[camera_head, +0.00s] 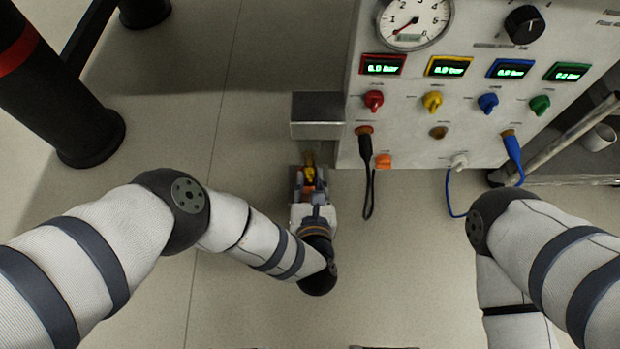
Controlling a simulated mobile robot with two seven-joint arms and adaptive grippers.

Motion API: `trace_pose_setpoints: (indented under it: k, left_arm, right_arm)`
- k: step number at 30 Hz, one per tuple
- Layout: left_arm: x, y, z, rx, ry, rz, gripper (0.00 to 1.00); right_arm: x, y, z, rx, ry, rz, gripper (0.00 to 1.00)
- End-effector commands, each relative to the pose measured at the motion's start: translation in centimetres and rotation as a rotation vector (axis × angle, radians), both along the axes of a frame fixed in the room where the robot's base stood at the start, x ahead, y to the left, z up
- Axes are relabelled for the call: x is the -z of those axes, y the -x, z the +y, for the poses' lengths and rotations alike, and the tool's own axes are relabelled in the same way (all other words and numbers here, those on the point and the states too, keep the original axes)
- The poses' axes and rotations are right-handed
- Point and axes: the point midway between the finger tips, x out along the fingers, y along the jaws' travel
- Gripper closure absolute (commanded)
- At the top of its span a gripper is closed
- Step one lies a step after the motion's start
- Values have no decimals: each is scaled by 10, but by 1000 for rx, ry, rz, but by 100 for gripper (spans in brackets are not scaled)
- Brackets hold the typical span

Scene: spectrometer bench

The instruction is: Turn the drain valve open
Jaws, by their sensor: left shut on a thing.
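My left gripper (311,190) is below the grey box at the left side of the panel. It is shut on a small yellow handle (309,172), which looks like the drain valve's. The fingers and wrist hide most of the handle and the valve body, so its turn angle cannot be read. My right arm comes in from the right, and its gripper is out of the picture.
A grey box (318,112) juts out just above my left gripper. The white panel (400,125) carries a gauge (413,22), several lit displays, coloured knobs, a black cable (367,180) and a blue cable (512,150). A black post (62,95) stands left. Open floor lies between.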

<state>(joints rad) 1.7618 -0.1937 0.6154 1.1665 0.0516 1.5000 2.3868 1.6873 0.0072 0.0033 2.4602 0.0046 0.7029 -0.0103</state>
Motion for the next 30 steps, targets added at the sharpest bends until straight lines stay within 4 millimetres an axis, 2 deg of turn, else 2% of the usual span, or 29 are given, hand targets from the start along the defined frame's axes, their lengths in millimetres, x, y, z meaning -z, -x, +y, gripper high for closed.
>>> trace_pose_setpoints:
  k: [5,12,22,23,24,25,30]
  left_arm:
    - [1,0,-1,-1,-50,0,100]
    - [2,-1,-3,-1,-307,-1,100]
    - [0,-1,-2,-1,-339,-2,100]
    - [0,-1,-2,0,-339,-2,72]
    - [0,-1,-2,0,-339,-2,62]
    - [0,-1,-2,0,-338,-2,58]
    - [1,-1,-3,0,-338,-1,58]
  right_arm:
    - [1,0,0,0,0,0,60]
    - [6,0,1,-1,-1,3,60]
    - [6,0,1,0,-2,4,60]
    - [6,0,1,0,-2,4,60]
    - [6,0,1,-1,-2,4,60]
    - [6,0,1,-1,-2,4,60]
    - [6,0,1,-1,-2,4,60]
